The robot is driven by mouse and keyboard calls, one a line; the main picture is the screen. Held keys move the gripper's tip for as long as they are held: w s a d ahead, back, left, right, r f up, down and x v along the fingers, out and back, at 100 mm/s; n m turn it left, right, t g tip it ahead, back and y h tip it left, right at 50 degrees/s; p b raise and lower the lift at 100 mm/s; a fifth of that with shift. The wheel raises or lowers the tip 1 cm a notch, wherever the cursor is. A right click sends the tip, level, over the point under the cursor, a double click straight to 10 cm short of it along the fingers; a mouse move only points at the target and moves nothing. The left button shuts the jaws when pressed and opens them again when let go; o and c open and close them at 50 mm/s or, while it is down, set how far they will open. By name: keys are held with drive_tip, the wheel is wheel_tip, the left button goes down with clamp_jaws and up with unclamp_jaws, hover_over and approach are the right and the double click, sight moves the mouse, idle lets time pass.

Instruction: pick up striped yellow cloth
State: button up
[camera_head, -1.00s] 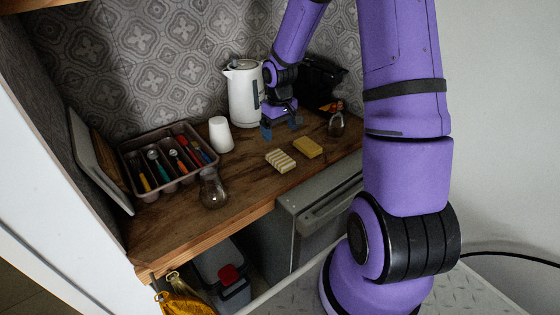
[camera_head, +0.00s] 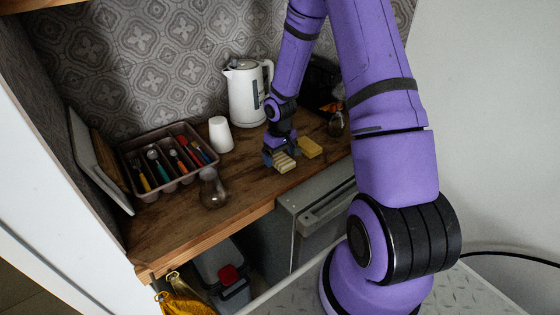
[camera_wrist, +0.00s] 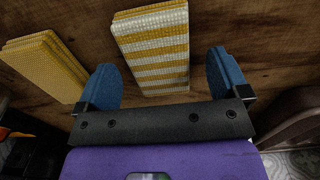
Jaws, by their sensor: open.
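The striped yellow cloth (camera_head: 285,164) is a folded, yellow-and-white banded block lying flat on the wooden counter. In the wrist view the striped cloth (camera_wrist: 153,47) lies ahead of and between the two blue fingers, its near end reaching into the gap. My gripper (camera_head: 281,157) is open and low over the cloth's back end in the head view; it also shows in the wrist view (camera_wrist: 162,88). Nothing is held. Whether a finger touches the cloth I cannot tell.
A plain yellow cloth (camera_head: 310,148) lies close on the right, near one finger (camera_wrist: 45,66). A white cup (camera_head: 220,134), a white kettle (camera_head: 246,92), a cutlery tray (camera_head: 128,158) and a glass vessel (camera_head: 212,188) stand around. The counter's front edge is close.

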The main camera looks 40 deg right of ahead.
drive_tip(key=shift+f, duration=0.6)
drive_tip(key=shift+c, duration=0.4)
drive_tip(key=c, duration=1)
drive_tip(key=shift+r, duration=0.1)
